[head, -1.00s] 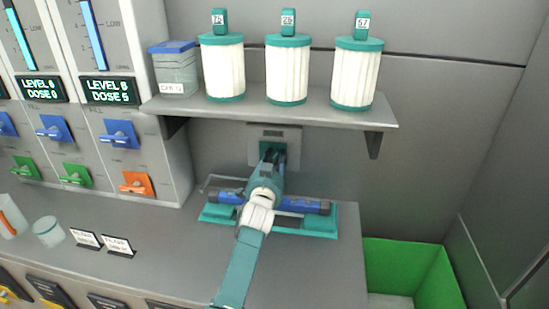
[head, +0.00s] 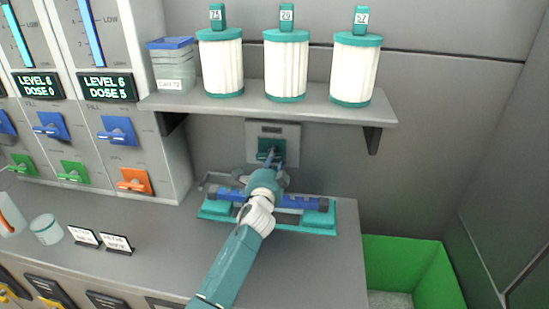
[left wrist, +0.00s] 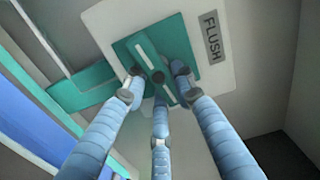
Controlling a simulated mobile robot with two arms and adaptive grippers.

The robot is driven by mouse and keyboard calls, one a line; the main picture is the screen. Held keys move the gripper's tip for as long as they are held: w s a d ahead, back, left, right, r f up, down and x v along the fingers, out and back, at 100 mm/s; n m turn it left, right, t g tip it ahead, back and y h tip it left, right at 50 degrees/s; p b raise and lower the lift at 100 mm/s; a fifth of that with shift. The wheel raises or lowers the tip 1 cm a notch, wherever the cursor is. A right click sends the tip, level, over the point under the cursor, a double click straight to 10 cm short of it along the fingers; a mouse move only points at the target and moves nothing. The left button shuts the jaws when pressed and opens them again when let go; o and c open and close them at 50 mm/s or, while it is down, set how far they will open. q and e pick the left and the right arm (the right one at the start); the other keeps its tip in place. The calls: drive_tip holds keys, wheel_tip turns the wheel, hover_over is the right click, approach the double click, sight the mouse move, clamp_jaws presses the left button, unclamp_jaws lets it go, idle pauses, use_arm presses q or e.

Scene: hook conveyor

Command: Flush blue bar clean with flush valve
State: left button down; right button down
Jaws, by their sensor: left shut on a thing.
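The flush valve is a teal handle (head: 266,148) on a grey wall plate below the shelf. In the left wrist view the teal handle (left wrist: 150,52) sits on a pale plate marked FLUSH. My left gripper (head: 274,165) reaches over the bar to the valve, and its blue fingers (left wrist: 158,78) are closed around the middle of the handle. The blue bar (head: 306,202) lies level in a teal cradle (head: 225,213) on the counter, under my left wrist, which hides its middle. My right gripper is in neither view.
A shelf (head: 290,103) above the valve carries several white filter cartridges and a blue-lidded container (head: 171,68). Dispensers with coloured levers stand at left. A green bin (head: 405,258) is at lower right. Small label cards (head: 116,243) stand on the counter.

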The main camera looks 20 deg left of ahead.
use_arm(q)
drive_tip(key=shift+f+m, duration=0.15)
drive_tip(key=shift+m, duration=0.45)
drive_tip(key=c, duration=1.4)
unclamp_jaws()
drive_tip(key=v, duration=1.2)
